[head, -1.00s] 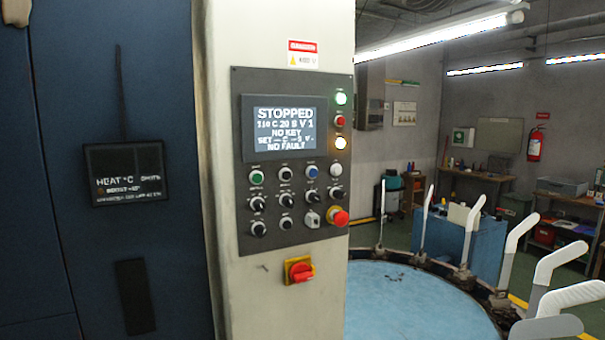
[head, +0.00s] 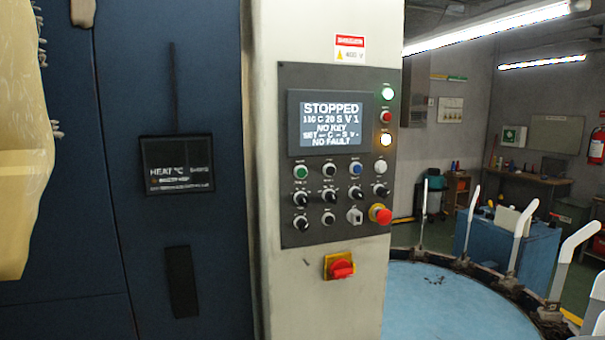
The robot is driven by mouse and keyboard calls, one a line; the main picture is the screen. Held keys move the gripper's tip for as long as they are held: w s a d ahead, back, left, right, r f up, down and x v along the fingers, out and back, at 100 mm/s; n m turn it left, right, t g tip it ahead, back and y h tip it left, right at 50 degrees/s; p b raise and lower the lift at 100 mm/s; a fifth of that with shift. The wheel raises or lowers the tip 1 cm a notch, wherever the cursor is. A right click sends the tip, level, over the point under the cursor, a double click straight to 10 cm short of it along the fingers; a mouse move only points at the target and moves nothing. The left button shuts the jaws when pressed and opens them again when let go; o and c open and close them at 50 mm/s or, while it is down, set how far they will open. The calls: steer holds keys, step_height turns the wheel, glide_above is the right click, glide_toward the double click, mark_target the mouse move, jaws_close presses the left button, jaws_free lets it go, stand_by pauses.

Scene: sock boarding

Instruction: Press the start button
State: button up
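The control panel (head: 290,225) is a dark plate on a pale column in the middle of the head view. Its screen (head: 331,122) reads STOPPED, NO KEY and NO FAULT. A green button (head: 300,171) sits at the left end of the top row under the screen; its label is too small to read. Black, blue and white buttons and several knobs share the rows. A red mushroom button (head: 380,214) on a yellow base is at the lower right. Green and amber lamps are lit at the right edge. My gripper is not in view.
A red and yellow rotary switch (head: 340,267) is below the panel. At right is a round blue table (head: 450,310) ringed with upright white sock forms (head: 524,232). A blue cabinet wall (head: 90,240) stands at left. A pale yellowish shape hangs at the far left edge.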

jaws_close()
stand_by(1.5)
